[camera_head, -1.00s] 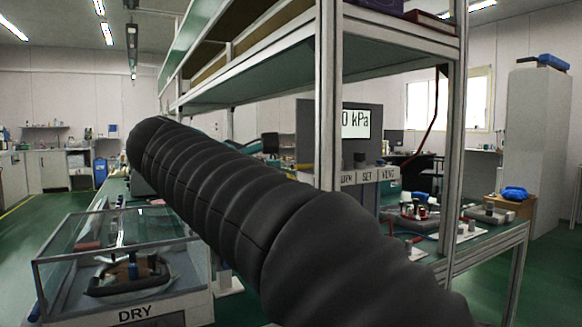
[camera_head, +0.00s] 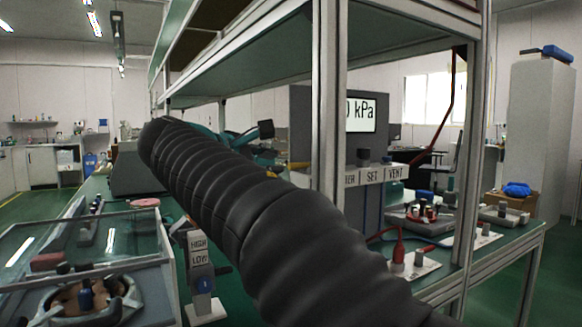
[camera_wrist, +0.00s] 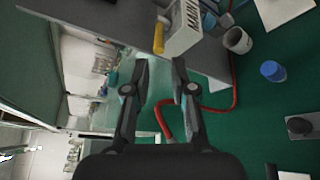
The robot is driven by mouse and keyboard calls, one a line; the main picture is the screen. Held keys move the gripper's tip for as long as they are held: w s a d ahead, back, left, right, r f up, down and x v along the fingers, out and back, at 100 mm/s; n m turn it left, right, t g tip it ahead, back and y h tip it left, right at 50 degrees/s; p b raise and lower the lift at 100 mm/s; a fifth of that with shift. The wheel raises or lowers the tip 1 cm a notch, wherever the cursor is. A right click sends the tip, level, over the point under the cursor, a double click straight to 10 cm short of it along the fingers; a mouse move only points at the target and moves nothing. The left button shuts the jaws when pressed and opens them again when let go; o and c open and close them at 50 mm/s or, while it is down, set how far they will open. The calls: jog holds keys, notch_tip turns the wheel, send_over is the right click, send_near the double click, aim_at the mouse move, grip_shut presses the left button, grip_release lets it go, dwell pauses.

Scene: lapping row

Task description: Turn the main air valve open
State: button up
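In the wrist view, a pale block (camera_wrist: 184,30) with lettering that seems to read "MAIN" stands on a grey surface at the top. A yellow cylindrical piece (camera_wrist: 158,38), perhaps the valve's handle, sits just left of it. I cannot tell its turn position. My gripper (camera_wrist: 161,68) points toward both with two dark fingers apart and nothing between them. The yellow piece appears beyond the fingertips, apart from them. A small yellow part (camera_head: 298,166) shows behind the arm.
A red hose (camera_wrist: 232,85) curves beside the fingers. A metal rack post (camera_head: 328,120) stands close to my arm. A glass case (camera_head: 100,262) is at lower left, a HIGH/LOW stand (camera_head: 200,262) beside it. A gauge panel (camera_head: 360,112) stands behind the post.

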aim_at(294, 166)
jog(key=x, duration=0.7)
jog(key=shift+w+d, duration=0.1)
jog(key=shift+d, duration=0.05)
